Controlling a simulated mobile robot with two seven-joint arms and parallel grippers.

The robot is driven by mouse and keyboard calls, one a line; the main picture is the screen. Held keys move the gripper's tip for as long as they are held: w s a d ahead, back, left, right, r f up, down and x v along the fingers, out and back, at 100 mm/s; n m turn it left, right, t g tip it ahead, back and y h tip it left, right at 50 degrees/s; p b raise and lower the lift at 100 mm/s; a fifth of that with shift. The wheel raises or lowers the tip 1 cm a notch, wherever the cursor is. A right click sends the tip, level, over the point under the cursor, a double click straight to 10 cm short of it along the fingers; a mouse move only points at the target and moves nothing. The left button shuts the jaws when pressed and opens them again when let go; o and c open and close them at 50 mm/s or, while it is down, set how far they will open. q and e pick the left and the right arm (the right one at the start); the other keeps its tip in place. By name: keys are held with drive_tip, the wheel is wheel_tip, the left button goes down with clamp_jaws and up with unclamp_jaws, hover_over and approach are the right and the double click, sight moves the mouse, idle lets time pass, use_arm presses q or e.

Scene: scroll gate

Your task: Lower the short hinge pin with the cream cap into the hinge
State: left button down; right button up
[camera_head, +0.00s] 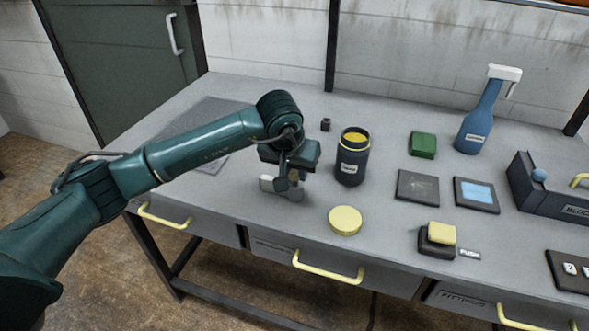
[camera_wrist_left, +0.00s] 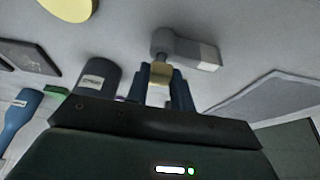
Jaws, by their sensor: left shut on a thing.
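My left gripper (camera_head: 285,187) points down over the grey table, seen from behind its wrist in the head view. In the left wrist view its fingers (camera_wrist_left: 163,85) are shut on the cream cap (camera_wrist_left: 161,72) of the short hinge pin. A short stretch of grey pin (camera_wrist_left: 161,57) shows between the cap and the round hinge barrel (camera_wrist_left: 164,41). The hinge (camera_wrist_left: 200,52) has a pale block beside that barrel; in the head view its white part (camera_head: 267,184) shows left of the gripper. How deep the pin sits in the barrel cannot be told. The head view hides the pin.
A dark jar (camera_head: 351,165) with yellow contents stands right of the gripper, with a yellow lid (camera_head: 345,220) in front. A small dark piece (camera_head: 325,125) lies behind. A grey mat (camera_head: 205,160) lies left.

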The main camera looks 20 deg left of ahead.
use_arm(q)
drive_tip(key=shift+f, duration=0.5)
use_arm(e)
wheel_tip(320, 180, down, 2)
drive_tip(key=shift+w+d+f, duration=0.1)
drive_tip(key=shift+w+f, duration=0.05)
use_arm(q)
drive_tip(key=c, duration=1.1)
unclamp_jaws()
drive_tip(key=b+v, duration=0.1)
drive_tip(key=v, duration=1.2)
drive_tip(key=shift+r, duration=0.3)
use_arm(e)
drive_tip(key=r, duration=0.1)
drive_tip(key=a+r, duration=0.1)
drive_tip(key=r+y, duration=0.1)
drive_tip(key=shift+w+a+r+t, duration=0.1)
drive_tip(key=shift+w+a+t, duration=0.05)
drive_tip(key=shift+a+t, duration=0.2)
